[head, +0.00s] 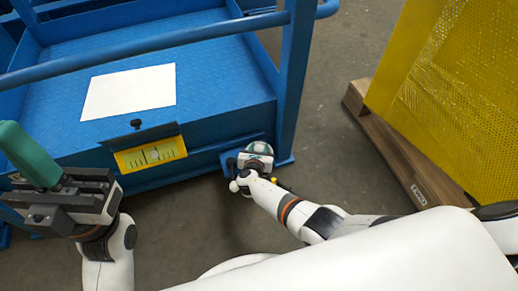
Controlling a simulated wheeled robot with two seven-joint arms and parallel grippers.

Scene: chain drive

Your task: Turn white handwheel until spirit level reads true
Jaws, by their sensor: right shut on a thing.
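The white handwheel (259,147) is low on the front of the blue platform, near its right corner post. It is mostly hidden by my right gripper (253,160), which is shut on it. The yellow spirit level (150,154) is on the platform's front edge, left of the wheel. Its pale window has dark marks; the bubble is too small to read surely. My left gripper (38,165) is raised at the left edge, away from wheel and level. A green, block-like piece extends from it up and left; its jaw opening cannot be made out.
The blue platform (215,85) carries a white sheet (128,91), with a blue rail (150,43) above. A yellow perforated panel (460,90) stands on a wooden base (395,150) at the right. Bare grey floor (325,120) lies between platform and panel.

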